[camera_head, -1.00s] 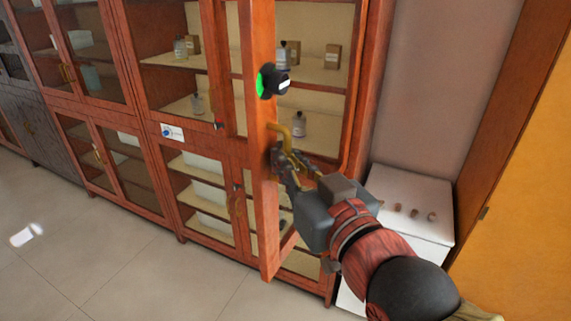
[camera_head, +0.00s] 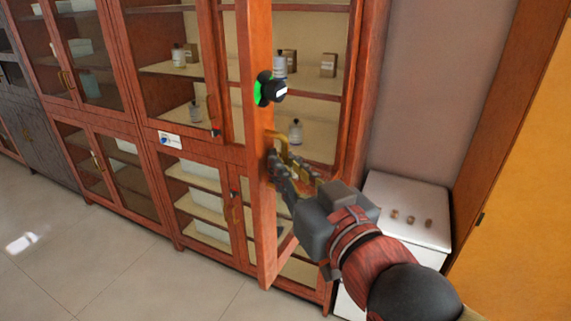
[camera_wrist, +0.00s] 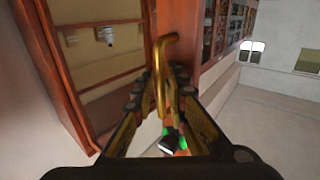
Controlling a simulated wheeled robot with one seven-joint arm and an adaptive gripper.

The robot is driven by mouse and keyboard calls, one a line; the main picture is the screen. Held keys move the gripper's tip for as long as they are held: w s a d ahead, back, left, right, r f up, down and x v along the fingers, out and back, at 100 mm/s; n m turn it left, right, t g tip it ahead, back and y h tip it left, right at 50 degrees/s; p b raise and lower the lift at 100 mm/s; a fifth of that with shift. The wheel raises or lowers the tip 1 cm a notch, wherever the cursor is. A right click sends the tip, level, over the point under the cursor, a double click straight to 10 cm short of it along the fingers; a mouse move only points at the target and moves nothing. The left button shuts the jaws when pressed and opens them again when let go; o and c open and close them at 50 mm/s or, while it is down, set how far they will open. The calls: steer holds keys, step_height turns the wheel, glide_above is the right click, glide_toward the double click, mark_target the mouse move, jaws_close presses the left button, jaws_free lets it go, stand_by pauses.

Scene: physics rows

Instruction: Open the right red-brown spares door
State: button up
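The right red-brown spares door (camera_head: 261,215) stands swung out from the cabinet, seen nearly edge-on in the head view. Its brass handle (camera_head: 279,141) is on the door near mid-height. A black and green round fitting (camera_head: 266,89) sits on the door above the handle. My gripper (camera_head: 284,164) is at the handle. In the wrist view the bent brass handle (camera_wrist: 161,85) runs between the fingers of my gripper (camera_wrist: 166,78), nearer the left finger. The fingers look partly apart, with a gap on the right; contact is hard to tell.
The cabinet's shelves (camera_head: 305,92) behind the door hold bottles and small boxes. A white unit (camera_head: 408,205) with small items on top stands right of the cabinet. A yellow panel (camera_head: 520,190) is at far right. The floor (camera_head: 110,270) at left is clear.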

steer(key=v, duration=0.7)
steer(key=shift+s, duration=0.25)
steer(key=shift+d, duration=0.1)
steer(key=s+d+f+m+g+h, duration=0.1)
steer(key=d+f+g+h, duration=0.25)
steer(key=f, duration=0.55)
steer(key=s+d+f+g+h, duration=0.2)
steer(key=d+f+g, duration=0.15)
steer(key=f, duration=0.55)
steer(key=s+d+f+m+g+h, duration=0.1)
steer(key=d+f+m, duration=0.1)
steer(key=d+f, duration=0.2)
steer(key=s+d+f+m+g+h, duration=0.2)
steer(key=d+f, duration=0.2)
steer(key=d, duration=0.3)
steer(key=shift+s+m, duration=0.3)
steer(key=shift+m, duration=0.1)
